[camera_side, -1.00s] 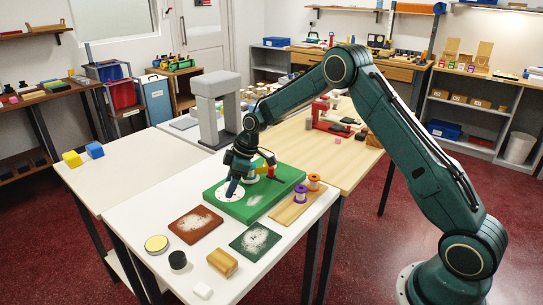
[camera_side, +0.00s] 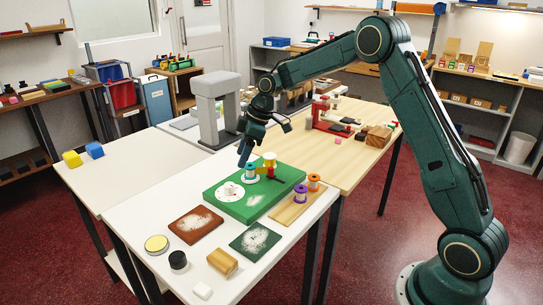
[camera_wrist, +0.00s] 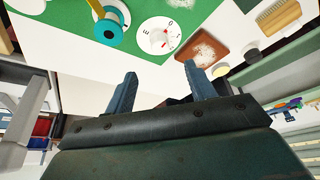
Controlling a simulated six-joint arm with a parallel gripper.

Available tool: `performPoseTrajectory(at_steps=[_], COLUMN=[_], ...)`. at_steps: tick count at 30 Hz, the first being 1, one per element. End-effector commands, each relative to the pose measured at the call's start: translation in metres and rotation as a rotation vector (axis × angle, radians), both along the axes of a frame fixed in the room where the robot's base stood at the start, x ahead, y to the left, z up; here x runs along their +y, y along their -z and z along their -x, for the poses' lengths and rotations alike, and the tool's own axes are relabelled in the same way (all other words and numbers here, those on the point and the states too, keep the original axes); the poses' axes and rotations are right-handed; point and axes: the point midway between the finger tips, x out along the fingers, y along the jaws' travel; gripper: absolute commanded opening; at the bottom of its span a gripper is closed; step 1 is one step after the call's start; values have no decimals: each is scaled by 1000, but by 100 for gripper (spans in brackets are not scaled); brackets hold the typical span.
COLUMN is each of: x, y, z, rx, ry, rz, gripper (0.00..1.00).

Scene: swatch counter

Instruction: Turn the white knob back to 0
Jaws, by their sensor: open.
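The white knob (camera_side: 230,189) sits on a round white dial on the green board (camera_side: 252,206). In the wrist view the knob (camera_wrist: 157,38) shows from above on its dial, which has dark marks and small red marks near the rim. The reading is too small to tell for sure. My gripper (camera_side: 264,143) is above and behind the green board, clear of the knob, with its fingers apart and nothing between them. In the wrist view both fingertips of my gripper (camera_wrist: 160,72) point toward the dial, apart from it.
A wooden board (camera_side: 290,210) with purple and orange spools is to the right. Brown (camera_side: 196,224) and dark green (camera_side: 255,242) powdery pads lie in front. A grey arch (camera_side: 208,110) stands behind.

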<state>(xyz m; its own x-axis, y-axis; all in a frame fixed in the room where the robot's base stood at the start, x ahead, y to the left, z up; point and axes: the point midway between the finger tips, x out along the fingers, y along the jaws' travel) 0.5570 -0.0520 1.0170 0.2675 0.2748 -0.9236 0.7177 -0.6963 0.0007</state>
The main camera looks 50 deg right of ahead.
Motion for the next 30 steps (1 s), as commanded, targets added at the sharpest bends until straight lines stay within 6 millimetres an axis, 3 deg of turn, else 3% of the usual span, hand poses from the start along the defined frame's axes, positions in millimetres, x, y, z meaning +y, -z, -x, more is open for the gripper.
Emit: performPoseTrajectory(at_steps=[7, 23, 30], x=[-7, -8, 0], y=[-24, -30, -49], z=[7, 9, 23], rx=[-1, 0, -1], ry=[0, 3, 37], rz=[1, 1, 10], gripper=[55, 55, 55])
